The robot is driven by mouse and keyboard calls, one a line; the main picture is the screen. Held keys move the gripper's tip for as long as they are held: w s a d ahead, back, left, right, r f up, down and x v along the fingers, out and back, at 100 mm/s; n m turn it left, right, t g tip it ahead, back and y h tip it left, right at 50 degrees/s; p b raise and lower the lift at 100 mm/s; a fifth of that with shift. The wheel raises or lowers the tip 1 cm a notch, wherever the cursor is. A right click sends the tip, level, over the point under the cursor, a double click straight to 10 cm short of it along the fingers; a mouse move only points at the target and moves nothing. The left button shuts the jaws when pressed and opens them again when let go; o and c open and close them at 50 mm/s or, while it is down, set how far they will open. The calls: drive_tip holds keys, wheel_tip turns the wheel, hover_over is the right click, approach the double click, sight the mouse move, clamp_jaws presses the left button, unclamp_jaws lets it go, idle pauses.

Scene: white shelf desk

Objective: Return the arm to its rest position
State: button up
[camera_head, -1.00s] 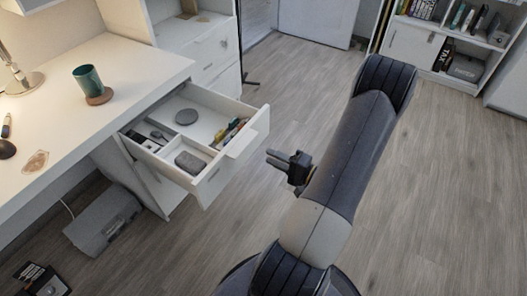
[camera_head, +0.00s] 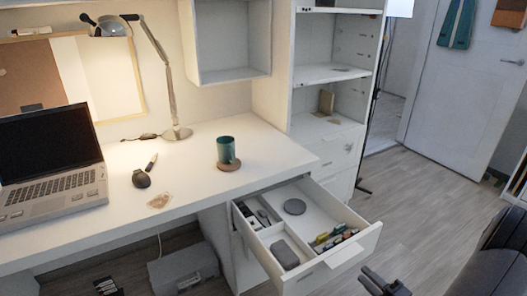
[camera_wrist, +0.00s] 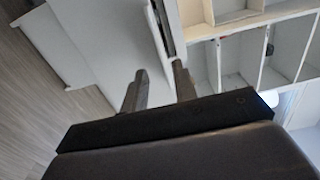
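My gripper (camera_head: 385,284) is at the bottom right of the head view, to the right of the open desk drawer and apart from it. In the wrist view my gripper (camera_wrist: 160,88) shows two fingers spread apart with nothing between them. Part of my dark arm shows at the right edge of the head view.
The white desk (camera_head: 190,190) bears a laptop (camera_head: 50,165), a lamp (camera_head: 172,100) and a green cup (camera_head: 226,150) on a coaster. A shelf unit (camera_head: 330,75) stands behind the drawer. Wooden floor (camera_head: 430,195) is free at the right.

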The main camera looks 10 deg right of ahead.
drive_tip(key=x, duration=0.7)
drive_tip(key=shift+b, duration=0.35)
